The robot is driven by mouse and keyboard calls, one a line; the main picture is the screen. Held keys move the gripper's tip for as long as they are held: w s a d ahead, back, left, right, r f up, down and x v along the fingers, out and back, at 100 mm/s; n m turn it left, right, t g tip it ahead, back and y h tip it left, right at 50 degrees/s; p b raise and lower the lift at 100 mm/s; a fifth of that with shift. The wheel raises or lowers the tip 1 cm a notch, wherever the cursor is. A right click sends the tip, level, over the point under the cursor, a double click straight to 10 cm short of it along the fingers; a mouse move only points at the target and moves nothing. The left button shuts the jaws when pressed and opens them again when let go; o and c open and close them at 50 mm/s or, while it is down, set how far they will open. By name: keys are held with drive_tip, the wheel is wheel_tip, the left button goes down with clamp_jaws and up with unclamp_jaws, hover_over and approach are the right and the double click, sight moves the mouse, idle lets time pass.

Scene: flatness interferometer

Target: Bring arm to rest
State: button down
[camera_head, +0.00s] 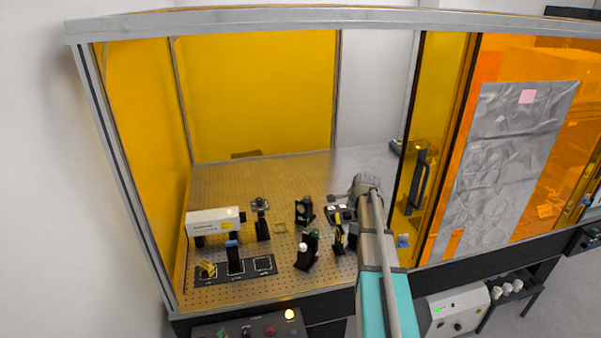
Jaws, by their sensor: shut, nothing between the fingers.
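My arm reaches in from the bottom right over the optical table (310,170), inside the amber-walled enclosure. My gripper (338,214) is at the end of the arm, small and dark, above the right part of the group of optics. It looks shut and empty. Its fingertips are hard to tell from the dark mounts below, and I cannot tell how far above them it is.
A white laser housing (214,221) stands at the left, with a black tray (262,265) in front. Several black optic mounts (304,210) stand close to my gripper. An amber door panel (431,130) is just right of my arm. The table's back is mostly clear.

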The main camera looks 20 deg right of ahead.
drive_tip(key=s+a+f+n+g+b, duration=0.2)
drive_tip(key=s+a+f+n+b, duration=0.3)
drive_tip(key=s+a, duration=0.3)
drive_tip(key=s+a+f+n+g+b, duration=0.2)
drive_tip(key=s+a+f+n+b, duration=0.4)
drive_tip(key=a, duration=0.7)
drive_tip(key=s+a+f+n+g+b, duration=0.2)
drive_tip(key=s+a+f+n+b, duration=0.3)
drive_tip(key=s+a+f+n, duration=0.3)
drive_tip(key=s+a, duration=0.2)
drive_tip(key=a, duration=0.1)
drive_tip(key=shift+s+a+f+g+y+b, duration=0.25)
drive_tip(key=shift+a+f+g+y+b, duration=0.05)
drive_tip(key=shift+f+y, duration=0.1)
